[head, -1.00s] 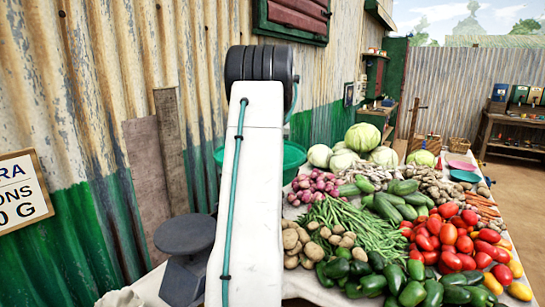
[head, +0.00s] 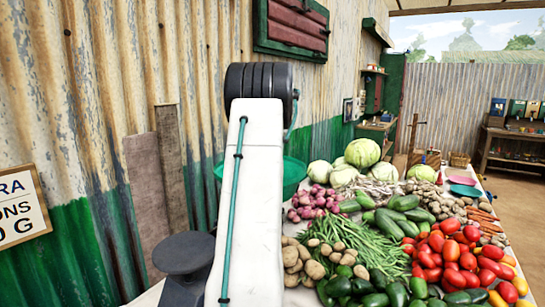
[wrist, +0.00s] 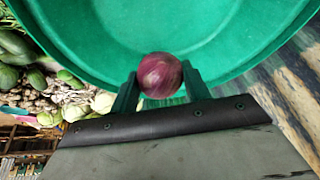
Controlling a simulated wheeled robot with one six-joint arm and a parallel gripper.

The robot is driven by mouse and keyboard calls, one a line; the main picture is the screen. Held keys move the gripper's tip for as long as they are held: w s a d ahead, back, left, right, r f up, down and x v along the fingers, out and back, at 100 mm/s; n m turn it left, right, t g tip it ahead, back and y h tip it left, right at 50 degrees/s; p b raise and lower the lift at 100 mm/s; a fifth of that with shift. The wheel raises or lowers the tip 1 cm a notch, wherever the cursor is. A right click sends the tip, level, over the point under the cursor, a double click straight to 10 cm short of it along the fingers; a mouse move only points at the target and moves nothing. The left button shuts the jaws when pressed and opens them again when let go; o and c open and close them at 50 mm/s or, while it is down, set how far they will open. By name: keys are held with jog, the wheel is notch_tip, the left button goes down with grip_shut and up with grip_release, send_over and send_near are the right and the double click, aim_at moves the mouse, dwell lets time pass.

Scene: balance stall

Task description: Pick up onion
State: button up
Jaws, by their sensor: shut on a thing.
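In the wrist view, my gripper (wrist: 160,82) is shut on a purple-red onion (wrist: 160,75), with one finger on each side of it. The onion shows in front of the inside of a green basin (wrist: 95,30); I cannot tell how high it is above the basin floor. In the head view, the basin (head: 294,178) is partly hidden behind my white arm, and my gripper is hidden there too. A pile of more purple onions (head: 315,202) lies on the stall to the right of the basin.
Green beans (head: 345,235), potatoes (head: 296,262), tomatoes (head: 450,255) and cabbages (head: 362,153) crowd the stall right of my arm. A dark scale (head: 184,256) stands at the left. A corrugated wall (head: 60,100) closes off the left and back.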

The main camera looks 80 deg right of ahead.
jog(key=shift+r, duration=0.1)
jog(key=shift+r, duration=1.2)
